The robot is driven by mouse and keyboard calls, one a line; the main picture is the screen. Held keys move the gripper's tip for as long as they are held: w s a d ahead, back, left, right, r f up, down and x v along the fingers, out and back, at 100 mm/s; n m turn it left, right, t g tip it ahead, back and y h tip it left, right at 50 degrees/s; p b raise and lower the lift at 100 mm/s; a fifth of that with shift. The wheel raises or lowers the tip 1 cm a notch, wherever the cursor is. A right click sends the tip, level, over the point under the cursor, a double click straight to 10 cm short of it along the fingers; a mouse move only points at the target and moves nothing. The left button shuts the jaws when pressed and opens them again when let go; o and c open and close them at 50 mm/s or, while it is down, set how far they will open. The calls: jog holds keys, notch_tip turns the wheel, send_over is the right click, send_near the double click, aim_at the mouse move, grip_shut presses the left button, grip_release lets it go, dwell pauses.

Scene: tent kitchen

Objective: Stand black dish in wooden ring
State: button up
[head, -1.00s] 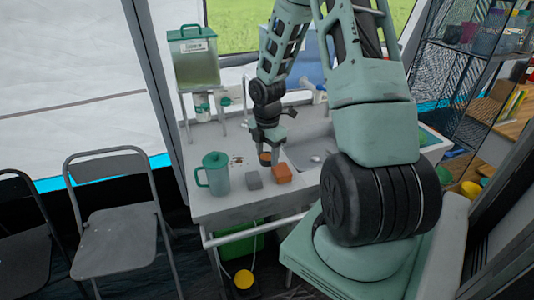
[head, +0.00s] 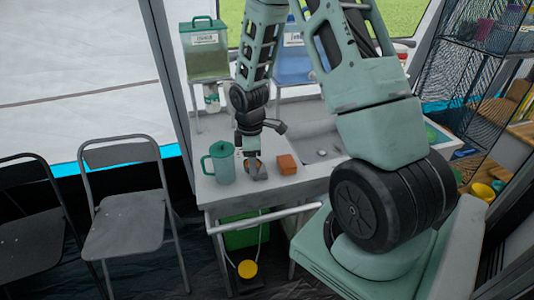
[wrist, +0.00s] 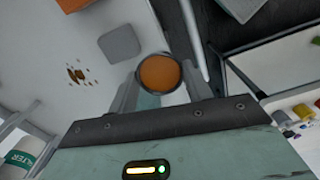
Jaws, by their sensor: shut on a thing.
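In the wrist view my gripper (wrist: 163,85) is shut on a round dish (wrist: 159,74) with a thin black rim and an orange-brown face. In the head view only a small orange-brown part of the dish (head: 259,162) shows by the fingers. I cannot tell whether it touches the counter. I cannot make out a separate wooden ring in either view.
The grey block (head: 257,173) and an orange block (head: 287,164) lie on the counter (head: 235,193). A green lidded jug (head: 222,163) stands left of my gripper. The sink (head: 318,145) is at the right. Brown specks (wrist: 76,75) mark the counter. Folding chairs (head: 130,210) stand left.

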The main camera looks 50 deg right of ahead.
jog(key=w+a+f+m, duration=0.2)
jog(key=w+a+m, duration=0.2)
jog(key=a+m, duration=0.5)
jog(key=a, duration=0.3)
jog(key=shift+w, duration=0.4)
